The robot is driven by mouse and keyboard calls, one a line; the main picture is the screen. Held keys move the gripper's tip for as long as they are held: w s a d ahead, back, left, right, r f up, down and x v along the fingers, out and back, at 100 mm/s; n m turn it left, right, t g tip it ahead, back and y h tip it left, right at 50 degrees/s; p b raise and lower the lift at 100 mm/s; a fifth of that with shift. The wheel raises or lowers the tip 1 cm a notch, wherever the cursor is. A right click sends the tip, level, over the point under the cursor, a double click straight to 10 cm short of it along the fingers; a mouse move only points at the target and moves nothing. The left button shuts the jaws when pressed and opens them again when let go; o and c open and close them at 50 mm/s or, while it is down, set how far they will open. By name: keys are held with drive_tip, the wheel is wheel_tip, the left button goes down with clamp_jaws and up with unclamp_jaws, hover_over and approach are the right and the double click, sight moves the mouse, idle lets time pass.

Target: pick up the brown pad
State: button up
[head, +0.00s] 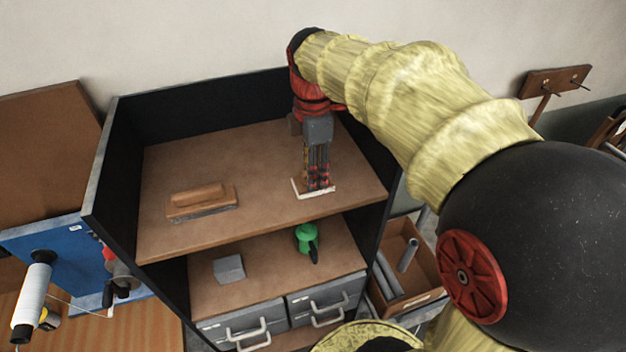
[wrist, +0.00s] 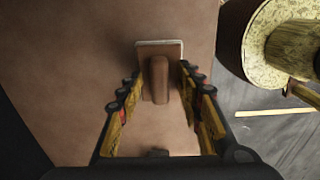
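A brown pad (wrist: 145,53) with a raised brown handle (wrist: 159,80) and a pale edge lies on the brown top shelf in the wrist view. My gripper (wrist: 158,76) is open, with one finger on each side of the handle and gaps visible. In the head view my gripper (head: 318,187) points down over this pad; only its pale edge (head: 300,189) shows clearly, the rest being hidden by the fingers. A second pad (head: 201,202), with a brown top, a bar handle and a grey base, lies to the left on the same shelf.
Dark panels (head: 210,112) wall the top shelf (head: 240,155) at the back and sides. The lower shelf holds a grey block (head: 229,269) and a green object (head: 306,236) above grey drawers. A cardboard box (head: 428,262) stands to the right. The top shelf is otherwise clear.

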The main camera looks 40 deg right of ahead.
drive_tip(key=shift+c, duration=1.2)
clamp_jaws()
drive_tip(key=shift+r, duration=0.1)
wheel_tip(320, 180, up, 10)
drive_tip(key=shift+f+b, duration=0.1)
drive_tip(key=shift+b, duration=0.25)
drive_tip(key=shift+c, duration=1.2)
unclamp_jaws()
clamp_jaws()
